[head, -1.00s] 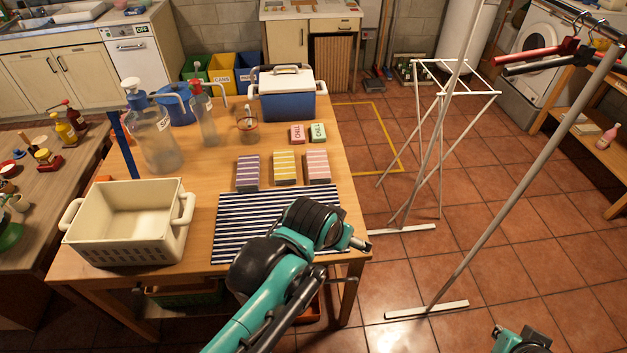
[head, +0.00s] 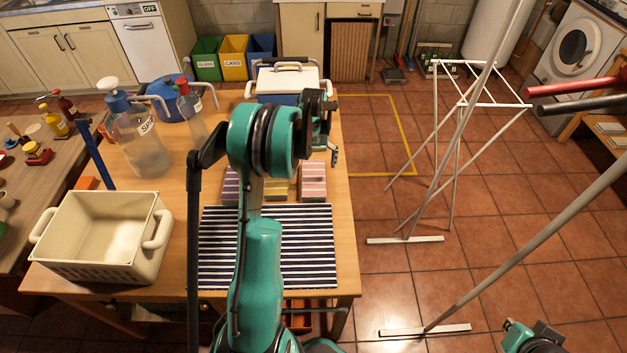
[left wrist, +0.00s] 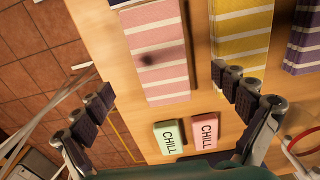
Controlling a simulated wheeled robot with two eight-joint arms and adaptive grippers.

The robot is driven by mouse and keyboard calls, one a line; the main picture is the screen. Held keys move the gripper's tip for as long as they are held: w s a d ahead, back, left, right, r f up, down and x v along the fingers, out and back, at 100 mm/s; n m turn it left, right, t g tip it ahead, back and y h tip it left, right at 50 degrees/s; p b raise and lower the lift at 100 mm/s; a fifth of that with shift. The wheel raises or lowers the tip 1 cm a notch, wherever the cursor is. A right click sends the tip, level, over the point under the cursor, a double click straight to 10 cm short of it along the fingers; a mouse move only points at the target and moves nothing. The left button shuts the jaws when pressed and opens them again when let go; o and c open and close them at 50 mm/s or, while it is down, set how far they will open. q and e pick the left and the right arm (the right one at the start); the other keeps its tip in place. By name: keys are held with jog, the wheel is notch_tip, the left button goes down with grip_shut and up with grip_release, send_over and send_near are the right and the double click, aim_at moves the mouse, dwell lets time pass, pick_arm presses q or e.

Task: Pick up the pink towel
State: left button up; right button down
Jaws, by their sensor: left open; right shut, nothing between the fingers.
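The pink towel (head: 313,183) is a folded, white-striped stack lying flat on the wooden table, at the right end of a row of towels. It also shows in the left wrist view (left wrist: 158,50), with a small dark spot on it. My left gripper (head: 333,155) is over the table's right side, above and slightly beyond the pink towel, partly hidden by its own arm. In the left wrist view its fingers (left wrist: 168,92) are wide apart and empty, one on each side of the towel's lower end. My right gripper's fingers are not visible; only part of my right arm shows at bottom right.
A yellow towel (left wrist: 241,45) and a purple towel (left wrist: 305,45) lie beside it. Green and pink CHILL boxes (left wrist: 168,138) sit close by. A cooler (head: 290,82) stands behind, a striped mat (head: 315,250) in front, a cream crate (head: 100,235) left. A drying rack stands right.

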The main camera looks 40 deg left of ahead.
aim_at(314, 177)
pick_arm(q)
notch_tip(314, 177, down, 3)
jog(key=shift+w+a+f+b, duration=0.1)
jog(key=shift+w+b, duration=0.05)
jog(key=shift+b, duration=0.3)
notch_tip(314, 177, down, 5)
jog(key=shift+w+a+r+b, duration=0.1)
jog(key=shift+w+b, duration=0.05)
jog(key=shift+b, duration=0.8)
jog(key=shift+r, duration=0.1)
jog(key=c, duration=1.3)
